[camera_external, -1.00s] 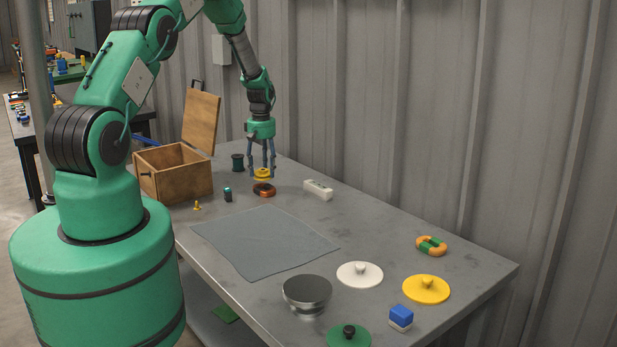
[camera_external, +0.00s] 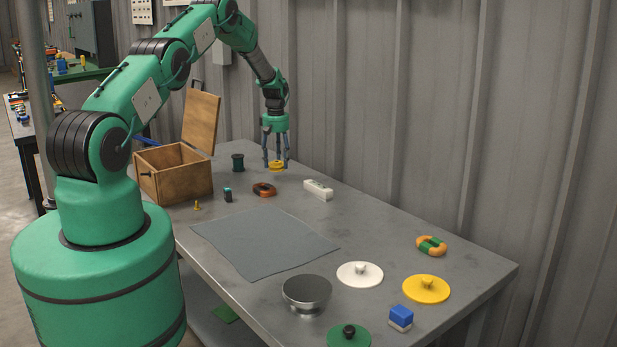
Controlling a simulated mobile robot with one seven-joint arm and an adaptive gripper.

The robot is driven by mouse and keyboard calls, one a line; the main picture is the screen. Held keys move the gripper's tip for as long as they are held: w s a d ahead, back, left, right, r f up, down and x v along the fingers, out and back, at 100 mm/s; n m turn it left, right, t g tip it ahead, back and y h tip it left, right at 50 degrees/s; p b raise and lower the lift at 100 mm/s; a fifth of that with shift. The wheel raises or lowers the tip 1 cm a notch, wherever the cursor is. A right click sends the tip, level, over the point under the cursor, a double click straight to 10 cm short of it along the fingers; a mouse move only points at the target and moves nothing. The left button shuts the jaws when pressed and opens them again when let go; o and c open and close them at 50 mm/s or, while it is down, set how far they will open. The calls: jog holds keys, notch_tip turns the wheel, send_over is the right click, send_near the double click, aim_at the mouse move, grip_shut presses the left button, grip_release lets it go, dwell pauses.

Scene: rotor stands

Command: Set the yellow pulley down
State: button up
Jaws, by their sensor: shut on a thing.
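My gripper (camera_external: 276,163) is shut on the yellow pulley (camera_external: 276,166), a small yellow round piece. It holds the pulley above the far part of the grey table (camera_external: 385,240). The pulley is up and to the right of an orange-brown ring (camera_external: 264,190) with dark parts, and clear of it. A white block (camera_external: 318,190) lies to the right and nearer the camera. The finger contact on the pulley is too small to see in detail.
An open wooden box (camera_external: 175,185), a dark spool (camera_external: 237,162), a small dark cylinder (camera_external: 228,195) and a yellow peg (camera_external: 197,206) stand at left. A grey mat (camera_external: 262,243) lies mid-table.

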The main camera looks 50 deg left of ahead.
aim_at(280, 166)
jog(key=shift+w+a+f, duration=0.1)
jog(key=shift+w+a, duration=0.3)
jog(key=shift+w, duration=0.25)
jog(key=shift+w+a, duration=0.35)
jog(key=shift+w, duration=0.25)
jog(key=shift+f, duration=0.1)
jog(key=shift+f+b, duration=0.4)
jog(key=shift+f, duration=1.3)
jog(key=shift+f, duration=0.1)
jog(key=o, duration=1.4)
jog(key=shift+o, duration=0.2)
notch_tip(280, 166, up, 12)
jog(key=p, duration=0.1)
